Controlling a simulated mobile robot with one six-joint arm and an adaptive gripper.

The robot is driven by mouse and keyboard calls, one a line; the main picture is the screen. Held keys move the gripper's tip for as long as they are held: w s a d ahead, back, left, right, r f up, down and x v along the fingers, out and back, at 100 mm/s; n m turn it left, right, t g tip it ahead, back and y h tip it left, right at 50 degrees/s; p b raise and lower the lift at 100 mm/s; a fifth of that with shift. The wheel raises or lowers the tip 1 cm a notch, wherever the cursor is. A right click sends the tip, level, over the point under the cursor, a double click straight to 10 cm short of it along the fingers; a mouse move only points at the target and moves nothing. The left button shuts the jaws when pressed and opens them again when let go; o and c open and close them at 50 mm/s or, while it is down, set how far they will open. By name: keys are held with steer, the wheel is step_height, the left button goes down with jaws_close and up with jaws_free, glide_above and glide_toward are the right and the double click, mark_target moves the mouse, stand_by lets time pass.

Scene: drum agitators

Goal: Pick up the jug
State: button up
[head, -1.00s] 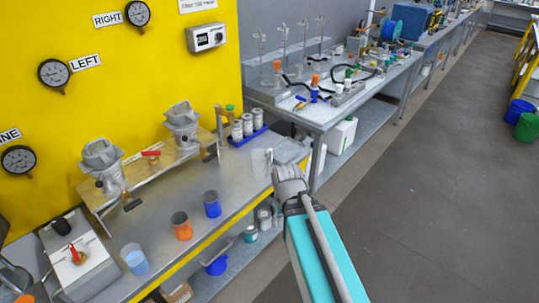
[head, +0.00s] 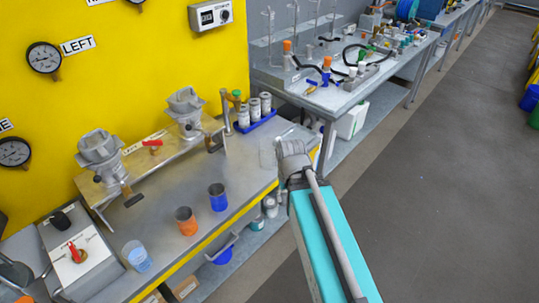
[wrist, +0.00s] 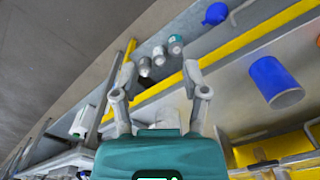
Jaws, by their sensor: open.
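I cannot tell for certain which vessel is the jug. A translucent light-blue vessel (head: 136,257) stands at the bench's near left. An orange cup (head: 185,221) and a blue cup (head: 218,197) stand between them. The blue cup seems to show at the right in the wrist view (wrist: 275,82). My gripper (wrist: 160,72) is open, its two fingers spread with nothing gripped between them, above the bench's yellow front edge.
White-capped bottles stand in a blue tray (head: 258,122) at the back. Two grey clamp-like fittings (head: 100,152) sit on a raised board. A blue vessel (head: 222,255) and several cans are on the lower shelf.

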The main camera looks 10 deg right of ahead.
steer(key=w, duration=0.1)
steer(key=m+t+h+b, duration=0.8)
steer(key=m+h+b, duration=0.1)
steer(key=m+h, duration=0.2)
glide_toward(271, 152)
steer(key=w+a+r, duration=0.3)
steer(key=w+a, duration=0.1)
steer(key=w, duration=0.1)
steer(key=shift+s+a+f, duration=0.1)
steer(key=shift+a+f, duration=0.05)
steer(key=shift+a, duration=0.05)
steer(key=shift+d, duration=0.1)
steer(key=b+x, duration=0.3)
steer(key=x, duration=0.5)
steer(key=shift+f+b, duration=0.2)
steer(key=shift+b, duration=0.1)
steer(key=shift+d, duration=0.15)
